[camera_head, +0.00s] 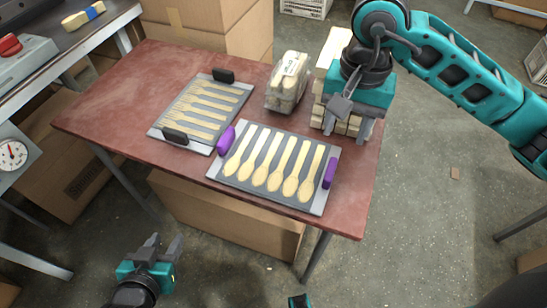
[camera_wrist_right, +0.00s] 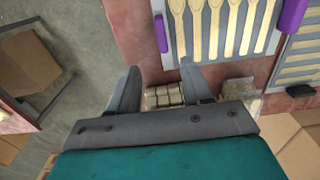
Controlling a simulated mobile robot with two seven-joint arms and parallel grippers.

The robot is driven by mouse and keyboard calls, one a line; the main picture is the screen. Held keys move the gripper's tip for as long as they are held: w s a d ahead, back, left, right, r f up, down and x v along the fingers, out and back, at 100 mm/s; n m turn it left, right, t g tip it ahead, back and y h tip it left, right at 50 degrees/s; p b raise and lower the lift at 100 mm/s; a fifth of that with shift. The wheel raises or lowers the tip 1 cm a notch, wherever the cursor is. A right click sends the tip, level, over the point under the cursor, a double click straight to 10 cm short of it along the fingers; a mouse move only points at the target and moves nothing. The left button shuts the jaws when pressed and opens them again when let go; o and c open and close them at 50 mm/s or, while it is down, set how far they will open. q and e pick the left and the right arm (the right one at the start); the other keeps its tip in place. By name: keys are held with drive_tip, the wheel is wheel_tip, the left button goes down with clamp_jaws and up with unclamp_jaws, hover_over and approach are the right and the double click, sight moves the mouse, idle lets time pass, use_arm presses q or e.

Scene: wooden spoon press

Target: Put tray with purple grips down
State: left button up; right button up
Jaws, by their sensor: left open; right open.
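The tray with purple grips (camera_head: 318,207) lies flat on the red table, near its front edge, with several wooden spoons in a row on it. Its purple grips (camera_head: 226,140) are at its left and right ends. My right gripper (camera_head: 350,130) is open and empty above the table, behind and to the right of the tray, beside stacked wooden pieces. The tray also shows at the top of the right wrist view (camera_wrist_right: 180,52), beyond the open fingers (camera_wrist_right: 158,78). My left gripper (camera_head: 163,247) is open and empty, in front of the table and below its edge.
A second tray with black grips (camera_head: 154,132) holds several wooden forks on the table's left side. A wrapped bundle (camera_head: 287,82) and stacked wooden pieces (camera_head: 334,48) stand at the back right. A press with a dial (camera_head: 14,154) is at the far left. Cardboard boxes (camera_head: 225,217) are under the table.

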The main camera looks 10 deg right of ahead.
sight(331, 168)
drive_tip(key=f, duration=0.8)
drive_tip(key=f+b, duration=0.1)
drive_tip(key=f, duration=0.4)
drive_tip(key=shift+a, duration=0.25)
clamp_jaws()
drive_tip(key=shift+r, duration=0.1)
